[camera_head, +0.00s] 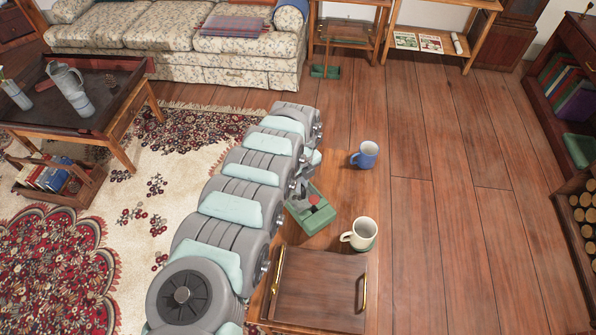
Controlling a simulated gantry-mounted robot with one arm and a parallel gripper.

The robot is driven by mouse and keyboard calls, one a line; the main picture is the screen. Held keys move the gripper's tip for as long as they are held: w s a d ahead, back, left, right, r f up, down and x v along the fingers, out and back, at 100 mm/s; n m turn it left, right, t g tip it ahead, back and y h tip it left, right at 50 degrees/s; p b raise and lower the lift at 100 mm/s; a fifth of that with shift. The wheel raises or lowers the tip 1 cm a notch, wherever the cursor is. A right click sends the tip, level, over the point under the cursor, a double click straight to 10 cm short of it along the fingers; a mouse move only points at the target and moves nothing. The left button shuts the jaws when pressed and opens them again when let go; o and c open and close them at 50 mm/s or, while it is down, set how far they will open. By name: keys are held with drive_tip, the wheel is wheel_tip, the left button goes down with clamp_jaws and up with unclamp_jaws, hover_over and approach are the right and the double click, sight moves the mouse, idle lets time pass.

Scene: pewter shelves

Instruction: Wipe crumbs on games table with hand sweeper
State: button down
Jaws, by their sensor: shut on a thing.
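The wooden games table (345,200) runs along the right side of my arm, largely covered by it at left. A green, box-like thing with a red round spot (318,212), apparently the hand sweeper, is at the table beside the end of my arm. My gripper (303,193) is shut on it at its upper left; the fingers are mostly hidden by my arm. I cannot tell whether the sweeper touches the tabletop. Crumbs are too small to make out.
A blue mug (365,155) and a cream mug (359,234) stand near the table's right edge. A wooden tray with brass handles (318,290) lies at the near end. A coffee table (110,125) stands left, a sofa (170,30) behind. The floor at right is clear.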

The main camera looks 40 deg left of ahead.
drive_tip(key=shift+w+a+r+p, duration=0.15)
drive_tip(key=shift+r+p, duration=1.2)
drive_tip(key=shift+r, duration=0.65)
drive_tip(key=w+d+r+n, duration=0.4)
drive_tip(key=d+r+n, duration=0.35)
drive_tip(key=d, duration=0.35)
drive_tip(key=w+d+r+n, duration=0.3)
drive_tip(key=d+r+n, duration=0.3)
drive_tip(key=d+r, duration=0.4)
drive_tip(key=w+d+r+n, duration=0.4)
drive_tip(key=d+r+n, duration=0.3)
drive_tip(key=d, duration=0.6)
wheel_tip(320, 180, up, 25)
drive_tip(key=p, duration=2.4)
drive_tip(key=shift+f, duration=0.15)
drive_tip(key=shift+d+n, duration=0.1)
drive_tip(key=shift+n, duration=0.15)
